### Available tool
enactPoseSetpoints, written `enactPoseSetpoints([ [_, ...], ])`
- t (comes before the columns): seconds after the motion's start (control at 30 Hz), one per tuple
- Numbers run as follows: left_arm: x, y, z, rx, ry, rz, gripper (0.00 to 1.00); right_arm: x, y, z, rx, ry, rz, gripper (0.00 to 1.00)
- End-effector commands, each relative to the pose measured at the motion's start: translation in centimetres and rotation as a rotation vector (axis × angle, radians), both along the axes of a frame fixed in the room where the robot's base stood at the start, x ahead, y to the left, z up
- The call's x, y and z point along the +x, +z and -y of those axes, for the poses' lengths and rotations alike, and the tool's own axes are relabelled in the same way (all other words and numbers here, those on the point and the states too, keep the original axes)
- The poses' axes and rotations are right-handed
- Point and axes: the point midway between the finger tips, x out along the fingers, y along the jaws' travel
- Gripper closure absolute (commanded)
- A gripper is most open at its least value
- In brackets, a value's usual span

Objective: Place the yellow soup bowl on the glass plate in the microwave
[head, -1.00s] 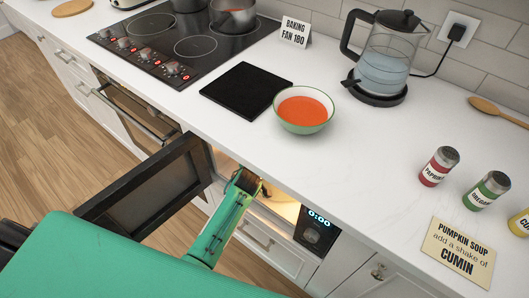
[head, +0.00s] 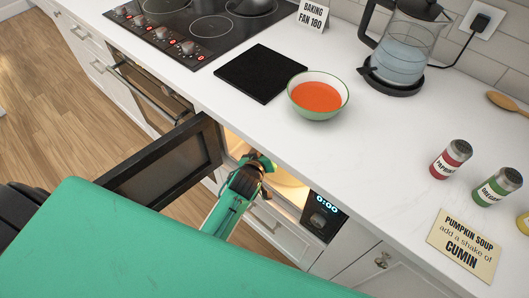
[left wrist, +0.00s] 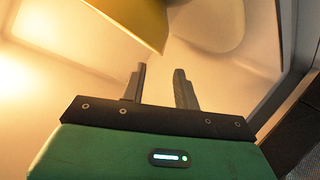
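The yellow soup bowl (left wrist: 135,18) shows in part at the top of the left wrist view, inside the lit microwave. The pale round glass plate (left wrist: 228,45) is beside and behind it there. I cannot tell whether the bowl rests fully on the plate. My left gripper (left wrist: 160,72) is open, with a clear gap between its fingers, just short of the bowl's edge and apart from it. In the head view my left gripper (head: 262,163) reaches into the microwave opening (head: 296,197), and its fingertips are mostly hidden. My right gripper is not in view.
The open microwave door (head: 165,165) stands to the left of my arm. The countertop (head: 350,150) overhangs the microwave. On it are a bowl of orange soup (head: 318,97), a black board (head: 260,73), a kettle (head: 400,55) and spice jars (head: 450,158).

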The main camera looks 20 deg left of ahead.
Motion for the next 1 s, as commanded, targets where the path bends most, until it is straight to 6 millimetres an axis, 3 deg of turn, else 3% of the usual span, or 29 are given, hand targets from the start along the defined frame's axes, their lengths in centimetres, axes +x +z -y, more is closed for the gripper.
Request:
enactPoseSetpoints([
  [0.2,-2.2,0.8,0.0,0.000,0.000,0.000,0.69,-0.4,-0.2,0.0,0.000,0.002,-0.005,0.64],
  [0.47,-2.6,0.9,0.0,0.001,-0.001,-0.001,0.69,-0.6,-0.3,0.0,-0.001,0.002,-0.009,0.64],
  [0.67,-4.7,-1.1,0.0,0.090,-0.058,-0.074,0.69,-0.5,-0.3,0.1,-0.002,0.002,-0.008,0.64],
  [0.77,-7.4,-4.4,0.0,0.189,-0.139,-0.173,0.69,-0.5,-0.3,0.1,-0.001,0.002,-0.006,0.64],
  [1.0,-17.2,-20.0,-0.7,0.340,-0.327,-0.545,0.69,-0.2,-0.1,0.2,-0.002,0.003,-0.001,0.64],
])
